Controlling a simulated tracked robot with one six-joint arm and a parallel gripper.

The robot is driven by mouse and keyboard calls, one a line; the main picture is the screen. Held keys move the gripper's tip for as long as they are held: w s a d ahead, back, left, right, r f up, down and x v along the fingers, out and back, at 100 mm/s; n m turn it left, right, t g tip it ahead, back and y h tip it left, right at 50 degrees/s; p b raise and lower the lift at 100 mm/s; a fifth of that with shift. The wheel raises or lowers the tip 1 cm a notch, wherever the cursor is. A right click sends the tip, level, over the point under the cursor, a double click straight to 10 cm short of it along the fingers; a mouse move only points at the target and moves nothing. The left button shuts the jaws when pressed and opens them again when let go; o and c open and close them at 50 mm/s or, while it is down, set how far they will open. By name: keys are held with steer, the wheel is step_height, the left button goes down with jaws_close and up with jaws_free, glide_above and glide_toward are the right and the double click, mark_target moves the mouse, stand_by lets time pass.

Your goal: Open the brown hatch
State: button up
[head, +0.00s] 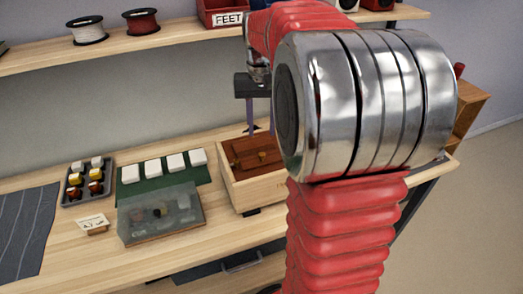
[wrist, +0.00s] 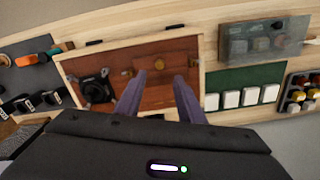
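The brown hatch (head: 243,147) is a reddish-brown wooden panel set in the top of a pale wooden box (head: 262,190) on the workbench. My gripper (head: 261,120) is above the box in the head view. In the wrist view its two purple fingers (wrist: 160,77) are apart, with nothing between them, and point towards the knob. I cannot tell the exact height above the knob. My arm hides the box's right side in the head view.
A dark green mat (head: 133,172) with white blocks and a translucent cover (head: 160,211) lie left of the box. A tray of small blocks (head: 67,197) is further left. A shelf (head: 180,34) with spools and a red bin (head: 215,12) runs above the bench.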

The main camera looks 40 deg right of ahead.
mark_target(262, 154)
step_height(262, 154, down, 9)
steer(key=shift+f, duration=0.2)
stand_by(0.4)
jaws_close()
stand_by(0.5)
